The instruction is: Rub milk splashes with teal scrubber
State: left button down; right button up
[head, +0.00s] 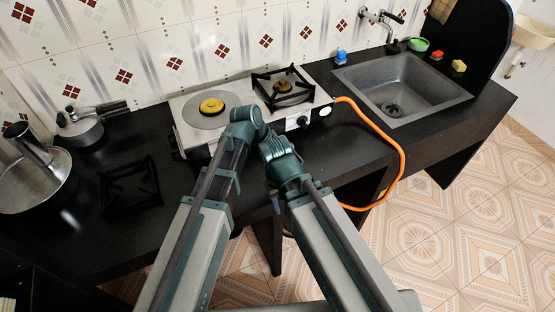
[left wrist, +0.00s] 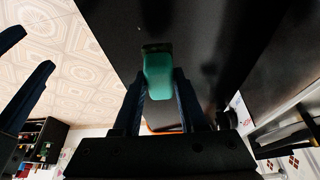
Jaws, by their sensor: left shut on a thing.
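In the left wrist view the teal scrubber (left wrist: 158,82) is held between the two fingers of my left gripper (left wrist: 160,74), which is shut on it. The scrubber's dark end points at a black surface; I cannot tell whether they touch. My right gripper (left wrist: 37,49) shows at the left edge of that view, its fingers apart with nothing seen between them. In the head view both grippers and the scrubber are hidden behind my arms. I make out no clear milk splashes on the black counter (head: 325,150).
A stove (head: 188,135) with a yellow-capped burner stands behind my arms. An orange hose (head: 403,160) loops off the counter's front. A large pot (head: 35,185) and a pressure cooker (head: 82,132) stand at left.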

pick_arm(q)
jog(key=shift+r+p, duration=0.3)
jog(key=shift+r, duration=0.4)
pick_arm(e)
jog(key=shift+r, duration=0.7)
pick_arm(q)
notch_tip(320, 180, up, 3)
jog(key=p, duration=0.3)
pick_arm(e)
notch_tip(320, 180, up, 3)
jog(key=shift+f, duration=0.1)
